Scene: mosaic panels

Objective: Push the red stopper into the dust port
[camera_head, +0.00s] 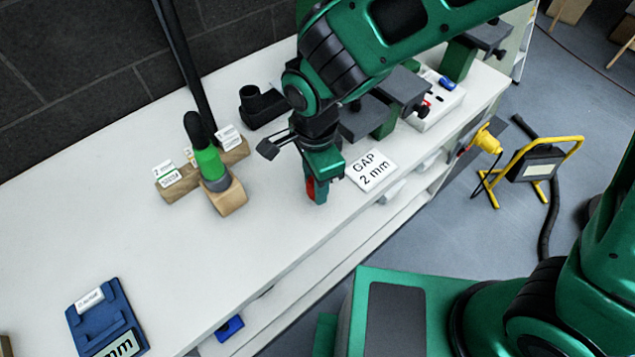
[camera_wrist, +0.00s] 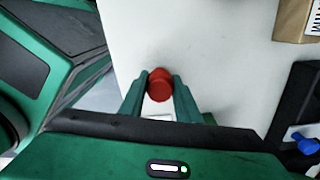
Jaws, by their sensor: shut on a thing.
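My gripper (camera_head: 318,192) points down above the white bench near its front edge, shut on the red stopper (camera_head: 310,188). The wrist view shows the stopper (camera_wrist: 159,85) as a round red piece between the two green fingertips. Its height above the bench is hard to judge. A black elbow-shaped fitting (camera_head: 262,104) stands at the back of the bench, behind and left of my gripper. It may be the dust port, but I cannot tell for sure. The stopper is apart from it.
A green tool with a dark top (camera_head: 208,160) stands in a wooden block (camera_head: 228,198) on the left. A white "GAP 2 mm" plate (camera_head: 371,170) lies right of my gripper. Dark clamps (camera_head: 400,88) are further right. A blue stand (camera_head: 104,318) lies front left; the bench between is clear.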

